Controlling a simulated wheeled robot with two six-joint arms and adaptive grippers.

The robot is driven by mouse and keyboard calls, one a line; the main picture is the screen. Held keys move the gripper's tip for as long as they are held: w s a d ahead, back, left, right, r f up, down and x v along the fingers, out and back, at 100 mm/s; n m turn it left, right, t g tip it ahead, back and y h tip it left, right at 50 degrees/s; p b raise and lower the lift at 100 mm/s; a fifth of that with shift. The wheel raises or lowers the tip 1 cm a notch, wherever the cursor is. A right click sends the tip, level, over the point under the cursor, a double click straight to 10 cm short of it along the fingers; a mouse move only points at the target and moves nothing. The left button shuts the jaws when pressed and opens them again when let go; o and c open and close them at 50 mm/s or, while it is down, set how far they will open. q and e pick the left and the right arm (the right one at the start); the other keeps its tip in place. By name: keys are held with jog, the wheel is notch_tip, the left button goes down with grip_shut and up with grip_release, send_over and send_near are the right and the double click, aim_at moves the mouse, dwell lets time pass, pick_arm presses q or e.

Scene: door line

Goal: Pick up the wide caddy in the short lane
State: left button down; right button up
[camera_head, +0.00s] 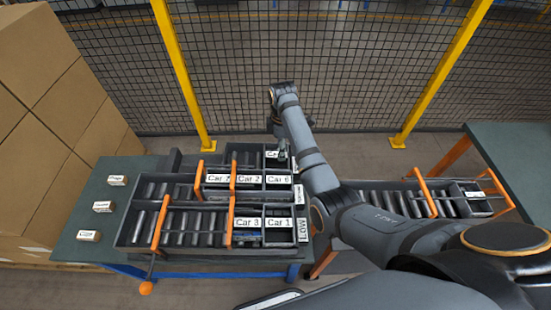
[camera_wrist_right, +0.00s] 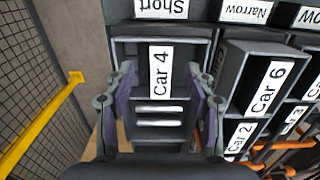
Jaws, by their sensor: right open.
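The caddy labelled Car 4 (camera_wrist_right: 160,75) lies in the lane whose sign reads Short (camera_wrist_right: 162,8) in the right wrist view. In the head view its white label (camera_head: 272,154) is partly covered by my arm. My right gripper (camera_wrist_right: 167,82) is open, with one purple-padded finger on each side of the Car 4 label. Whether the fingers touch the caddy cannot be told. In the head view the same gripper (camera_head: 281,150) is over the back row of the rack, partly hidden by its own arm. My left gripper is not in view.
Car 6 (camera_wrist_right: 266,90) and Car 2 (camera_wrist_right: 240,136) sit close beside in the neighbouring lane. Orange bars (camera_head: 198,181) cross the lanes. A mesh fence with a yellow post (camera_head: 180,70) stands behind. Small label blocks (camera_head: 103,206) sit at the bench's left.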

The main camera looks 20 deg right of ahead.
aim_at(276, 159)
jog(key=shift+s+f, duration=0.1)
jog(key=shift+f, duration=0.3)
jog(key=shift+f+p, duration=0.45)
jog(key=shift+f, duration=0.25)
notch_tip(276, 159, down, 3)
jog(key=shift+r, duration=0.1)
jog(key=c, duration=0.5)
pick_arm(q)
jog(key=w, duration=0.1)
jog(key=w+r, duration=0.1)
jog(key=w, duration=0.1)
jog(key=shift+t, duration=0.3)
pick_arm(e)
grip_shut()
